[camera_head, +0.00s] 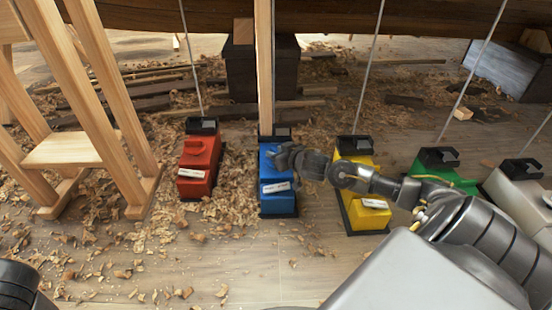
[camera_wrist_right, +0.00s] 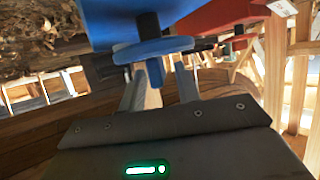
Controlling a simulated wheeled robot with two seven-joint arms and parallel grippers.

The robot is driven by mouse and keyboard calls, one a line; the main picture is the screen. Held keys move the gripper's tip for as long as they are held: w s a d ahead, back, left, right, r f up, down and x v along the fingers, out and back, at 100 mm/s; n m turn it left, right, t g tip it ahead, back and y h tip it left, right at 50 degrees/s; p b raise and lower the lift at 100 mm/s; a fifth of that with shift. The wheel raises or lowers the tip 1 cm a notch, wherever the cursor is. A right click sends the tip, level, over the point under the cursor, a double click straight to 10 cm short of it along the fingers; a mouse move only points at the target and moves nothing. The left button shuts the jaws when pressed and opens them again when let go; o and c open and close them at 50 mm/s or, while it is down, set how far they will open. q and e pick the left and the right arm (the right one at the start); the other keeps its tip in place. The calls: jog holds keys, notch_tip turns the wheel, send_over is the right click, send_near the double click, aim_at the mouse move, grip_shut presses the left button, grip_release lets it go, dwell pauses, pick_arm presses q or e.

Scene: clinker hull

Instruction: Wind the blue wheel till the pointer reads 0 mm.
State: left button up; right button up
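The blue jack-like box (camera_head: 277,204) stands on the floor under the hull, with a white label (camera_head: 276,187) whose reading is too small to make out. My right gripper (camera_head: 281,157) is at the upper part of this box and hides some of it. In the right wrist view the blue wheel (camera_wrist_right: 153,48) is just beyond the fingertips, below the blue body (camera_wrist_right: 135,15). Its blue hub (camera_wrist_right: 155,72) sits between the two fingers, which stand apart with a visible gap on the right side. I cannot make out the pointer. My left gripper is not in view.
A red box (camera_head: 200,155) stands left of the blue one; yellow (camera_head: 359,210), green (camera_head: 430,166) and white (camera_head: 512,195) boxes stand to the right. A wooden trestle (camera_head: 75,150) is at the left. Thin rods and a wooden post (camera_head: 264,70) rise behind. Shavings litter the floor.

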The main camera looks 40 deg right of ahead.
jog(key=shift+w+f, duration=0.15)
jog(key=shift+w, duration=0.2)
jog(key=shift+c, duration=0.3)
